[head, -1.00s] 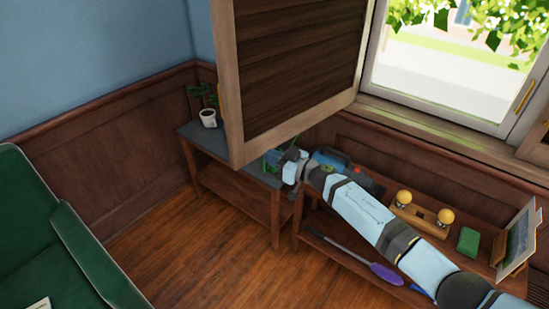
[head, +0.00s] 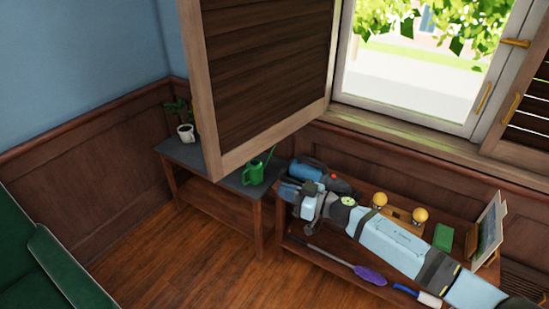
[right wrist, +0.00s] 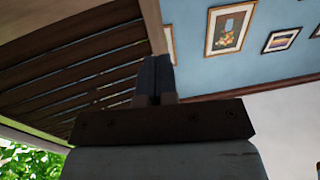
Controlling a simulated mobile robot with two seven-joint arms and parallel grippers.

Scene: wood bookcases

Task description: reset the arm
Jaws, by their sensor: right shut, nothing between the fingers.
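My right arm reaches in from the lower right in the head view, in front of the long wooden table. My right gripper (head: 287,190) is at its far end, by the blue and black item, and appears small there. In the right wrist view the two dark fingers (right wrist: 156,78) are together with nothing between them. The open slatted shutter (right wrist: 70,70) fills the left of that view; it also hangs at the upper middle of the head view (head: 265,75). My left gripper is not in view.
The wooden table (head: 375,188) holds a blue and black item (head: 308,168), yellow knobs, a green block (head: 443,237) and a frame (head: 488,230). A purple duster (head: 370,275) lies below.

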